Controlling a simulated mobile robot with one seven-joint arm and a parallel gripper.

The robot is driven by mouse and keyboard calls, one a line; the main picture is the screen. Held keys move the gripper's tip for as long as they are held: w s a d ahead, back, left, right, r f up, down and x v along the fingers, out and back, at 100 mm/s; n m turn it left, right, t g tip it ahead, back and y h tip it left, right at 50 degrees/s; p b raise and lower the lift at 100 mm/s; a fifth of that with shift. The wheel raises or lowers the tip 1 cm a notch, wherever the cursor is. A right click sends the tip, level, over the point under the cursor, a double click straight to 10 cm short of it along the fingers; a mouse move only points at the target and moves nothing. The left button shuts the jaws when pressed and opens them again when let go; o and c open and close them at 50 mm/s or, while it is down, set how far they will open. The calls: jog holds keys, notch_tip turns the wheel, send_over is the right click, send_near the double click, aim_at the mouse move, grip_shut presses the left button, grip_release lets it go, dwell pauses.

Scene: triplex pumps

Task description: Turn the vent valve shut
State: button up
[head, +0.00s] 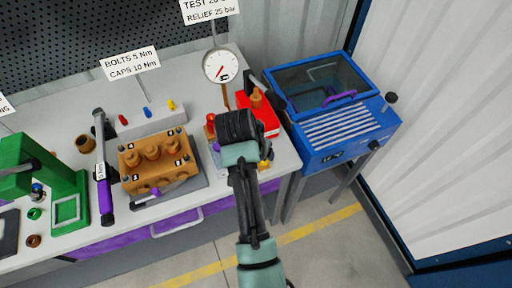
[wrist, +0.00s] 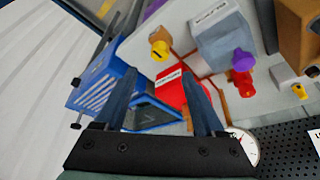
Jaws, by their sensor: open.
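My gripper (wrist: 162,76) is open, with nothing between its two dark fingers. In the head view my gripper (head: 238,124) is over the right part of the bench and hides much of what lies below it. In the wrist view a yellow knob (wrist: 160,49) on an orange-brown fitting lies just beyond the fingertips, apart from them. A purple knob (wrist: 243,60) and a red knob (wrist: 243,84) sit to the right, by a grey block (wrist: 222,42). I cannot read which of these is the vent valve.
A red labelled box (wrist: 176,90) lies between and below the fingers in the wrist view. A pressure gauge (head: 221,66) stands behind my gripper. A blue machine (head: 335,110) stands at right. An orange pump block (head: 155,160) and purple-handled wrench (head: 103,165) are left.

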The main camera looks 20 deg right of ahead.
jog(key=shift+v, duration=1.25)
